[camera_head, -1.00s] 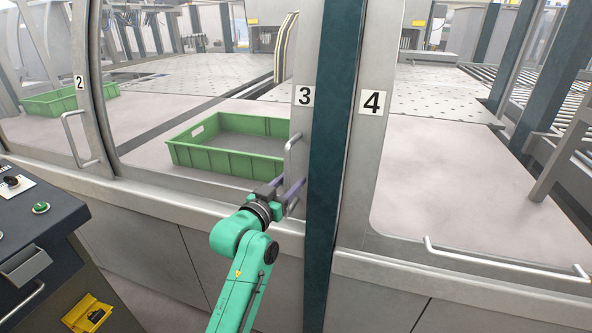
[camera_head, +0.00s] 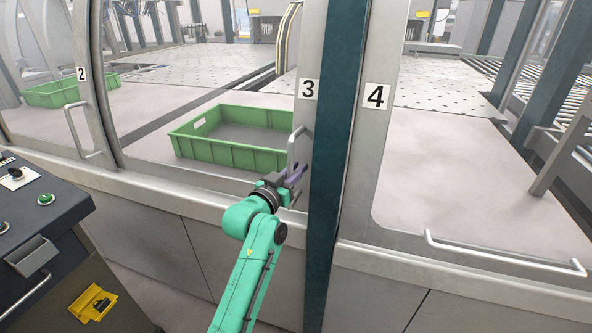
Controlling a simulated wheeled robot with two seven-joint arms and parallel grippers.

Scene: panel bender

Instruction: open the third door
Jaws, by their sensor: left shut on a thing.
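The third door (camera_head: 309,115) carries a "3" label on its grey frame, left of a dark blue post. Its vertical bar handle (camera_head: 291,146) is on the frame below the label. My left gripper (camera_head: 296,175) is at the lower part of this handle, its purple fingers shut on it. The fingers partly hide the handle's lower end. The door looks shut against the post, though a small gap is hard to judge. My right gripper is not in view.
Door 4 (camera_head: 377,120) with a low horizontal handle (camera_head: 505,262) is to the right of the blue post (camera_head: 333,150). Door 2 (camera_head: 90,110) is at the left. A green crate (camera_head: 225,158) stands behind the glass. A control console (camera_head: 45,225) stands at the lower left.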

